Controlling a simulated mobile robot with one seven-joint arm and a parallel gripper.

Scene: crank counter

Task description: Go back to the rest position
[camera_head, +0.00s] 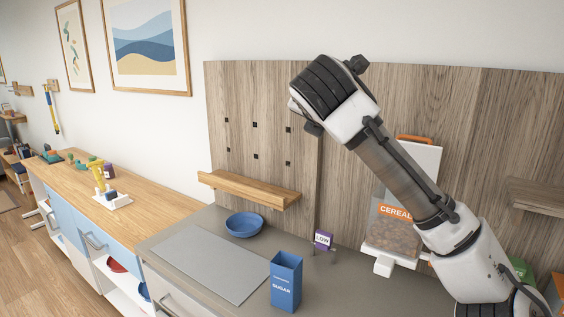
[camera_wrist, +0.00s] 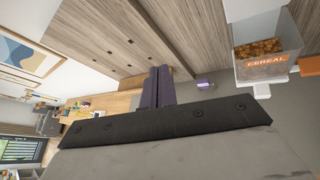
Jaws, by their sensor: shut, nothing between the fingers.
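My gripper shows in the wrist view as two dark fingers (camera_wrist: 158,87) pressed together with nothing between them. It is in the air, apart from the counter and everything on it. In the head view my arm rises from the lower right and bends near the wood back panel; the fingertips are not clear there. The cereal dispenser (camera_head: 391,245) stands to the right, partly behind my arm, and holds brown cereal. It also shows in the wrist view (camera_wrist: 266,62), tilted by the camera.
A blue sugar box (camera_head: 286,283), a blue bowl (camera_head: 244,225) and a small purple box (camera_head: 323,240) stand on the grey counter (camera_head: 203,222). A wood shelf (camera_head: 247,190) juts from the panel (camera_head: 260,95). A lower wood-topped counter (camera_head: 150,208) is at the left.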

